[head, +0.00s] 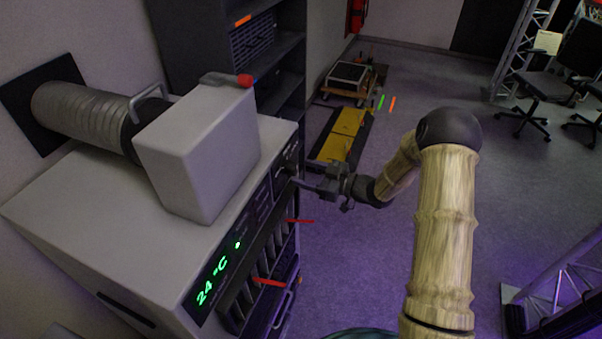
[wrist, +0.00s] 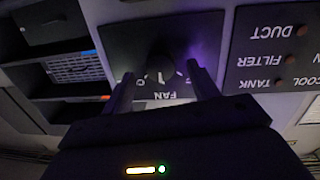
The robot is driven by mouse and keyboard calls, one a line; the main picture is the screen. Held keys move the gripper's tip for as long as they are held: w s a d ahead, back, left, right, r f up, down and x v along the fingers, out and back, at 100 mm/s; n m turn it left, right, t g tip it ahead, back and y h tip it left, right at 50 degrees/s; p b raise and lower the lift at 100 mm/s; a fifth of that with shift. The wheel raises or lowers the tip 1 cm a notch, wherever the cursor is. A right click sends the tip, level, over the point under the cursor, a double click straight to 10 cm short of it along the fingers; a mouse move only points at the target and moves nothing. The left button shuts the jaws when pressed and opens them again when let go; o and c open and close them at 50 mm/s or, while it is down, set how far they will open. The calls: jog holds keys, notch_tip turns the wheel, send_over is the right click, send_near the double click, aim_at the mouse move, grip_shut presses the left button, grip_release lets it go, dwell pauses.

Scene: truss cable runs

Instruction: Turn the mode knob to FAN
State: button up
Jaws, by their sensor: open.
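The mode knob (wrist: 160,66) is a dark round knob on a black plate (wrist: 122,45) in the wrist view. The upside-down label FAN (wrist: 165,96) is below it in the picture, with a 0 to the label's left. A short white mark shows at the knob's lower edge; I cannot tell surely where the knob points. My gripper (wrist: 161,70) is open, with one finger on each side of the knob; contact is not clear. In the head view my gripper (head: 300,183) reaches the front panel of the grey air unit (head: 85,210), and the knob is hard to make out there.
A panel with DUCT, FILTER, TANK and COOL labels (wrist: 275,60) sits right of the knob. On the unit are a grey box (head: 195,160), a red-tipped lever (head: 228,80), a 24 °C display (head: 212,281) and red strips (head: 270,283). A dark shelf (head: 245,45) stands behind.

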jog(key=b+v, duration=0.3)
jog(key=v, duration=1.2)
jog(key=shift+b, duration=0.3)
jog(key=d+r+m+t+h, duration=0.15)
jog(key=d+m+h, duration=0.25)
jog(key=m+h, duration=0.65)
jog(key=s+a+m+g+h, duration=0.2)
jog(key=s+m+g+h, duration=0.2)
jog(key=s, duration=1.5)
jog(key=shift+s+f+g+h, duration=0.35)
jog(key=shift+g+h, duration=0.2)
jog(key=shift+g, duration=0.4)
